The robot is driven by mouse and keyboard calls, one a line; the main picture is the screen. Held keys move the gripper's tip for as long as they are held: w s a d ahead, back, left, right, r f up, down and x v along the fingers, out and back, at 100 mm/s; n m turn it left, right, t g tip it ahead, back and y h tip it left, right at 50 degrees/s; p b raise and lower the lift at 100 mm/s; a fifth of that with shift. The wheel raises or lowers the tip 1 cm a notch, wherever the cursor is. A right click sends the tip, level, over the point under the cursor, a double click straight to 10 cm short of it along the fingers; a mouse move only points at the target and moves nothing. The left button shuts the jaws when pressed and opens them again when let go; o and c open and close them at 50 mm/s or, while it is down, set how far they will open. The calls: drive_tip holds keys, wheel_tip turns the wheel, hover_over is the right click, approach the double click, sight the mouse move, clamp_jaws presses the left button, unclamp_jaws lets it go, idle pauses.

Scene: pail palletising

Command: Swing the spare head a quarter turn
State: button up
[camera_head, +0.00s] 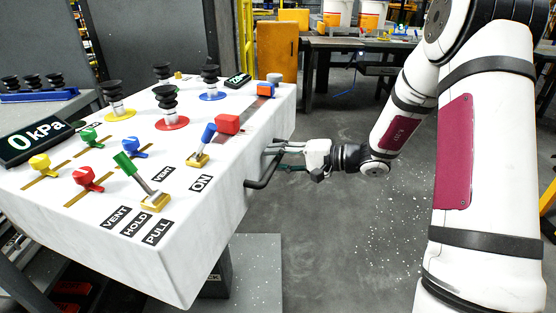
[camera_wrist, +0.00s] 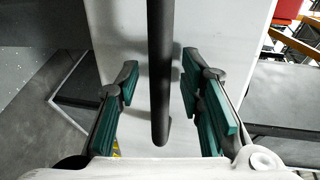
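A white block-shaped head (camera_head: 215,235) fills the left of the head view, its top carrying levers, sliders and black suction cups. A dark bar handle (camera_head: 263,172) sticks out from its right side. In the wrist view the bar handle (camera_wrist: 160,60) runs down the middle, in front of the white side face. My gripper (camera_head: 279,154) is at the handle. Finger contact is not visible.
A 0 kPa display (camera_head: 36,142) sits at the block's left edge. A grey table (camera_head: 38,108) with a blue cup rack stands at the left. A dark workbench (camera_head: 345,43) with pails is behind. The grey floor right of the block is clear.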

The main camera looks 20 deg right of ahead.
clamp_jaws()
